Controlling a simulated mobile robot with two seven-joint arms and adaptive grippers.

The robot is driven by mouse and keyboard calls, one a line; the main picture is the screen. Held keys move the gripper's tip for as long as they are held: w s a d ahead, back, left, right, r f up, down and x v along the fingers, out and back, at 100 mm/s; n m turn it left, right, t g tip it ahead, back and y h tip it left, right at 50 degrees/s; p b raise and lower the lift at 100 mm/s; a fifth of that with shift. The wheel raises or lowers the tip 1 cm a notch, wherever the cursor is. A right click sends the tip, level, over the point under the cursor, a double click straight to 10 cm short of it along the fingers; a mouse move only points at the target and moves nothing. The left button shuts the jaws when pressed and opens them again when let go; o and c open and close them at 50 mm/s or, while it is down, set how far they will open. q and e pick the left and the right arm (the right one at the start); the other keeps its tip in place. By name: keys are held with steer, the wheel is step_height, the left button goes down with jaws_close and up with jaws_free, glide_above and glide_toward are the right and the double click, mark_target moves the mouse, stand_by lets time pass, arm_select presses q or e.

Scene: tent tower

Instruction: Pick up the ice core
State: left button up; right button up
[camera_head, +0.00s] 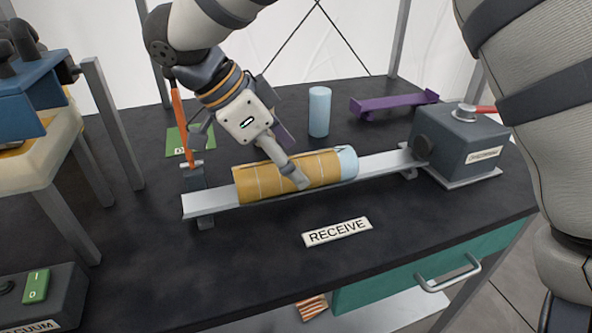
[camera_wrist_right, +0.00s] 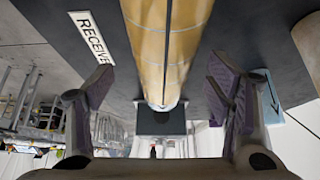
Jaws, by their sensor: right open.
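A tan, banded cylinder (camera_head: 262,183) lies along a pale metal rail (camera_head: 395,160) behind the RECEIVE label. A pale blue end (camera_head: 347,162), which looks like the ice core, shows at its right end. I cannot tell how far the blue piece runs inside the tan one. My right gripper (camera_head: 290,160) is over the cylinder, with one finger in front of it and the other partly hidden behind. In the right wrist view, the open fingers (camera_wrist_right: 160,85) are on either side of the tan cylinder (camera_wrist_right: 168,50), with gaps visible. My left gripper is not in view.
A pale blue cylinder (camera_head: 319,110) stands upright behind the rail. A grey box (camera_head: 460,143) with a red handle is at the rail's right end. An orange upright bar (camera_head: 180,120) rises near its left end. A purple rail (camera_head: 395,103) lies at the back.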

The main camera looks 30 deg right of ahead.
steer(key=x, duration=0.3)
steer(key=shift+w+d+f, duration=0.1)
steer(key=shift+w+f, duration=0.1)
steer(key=shift+f, duration=0.15)
jaws_close()
steer(key=shift+r, duration=0.15)
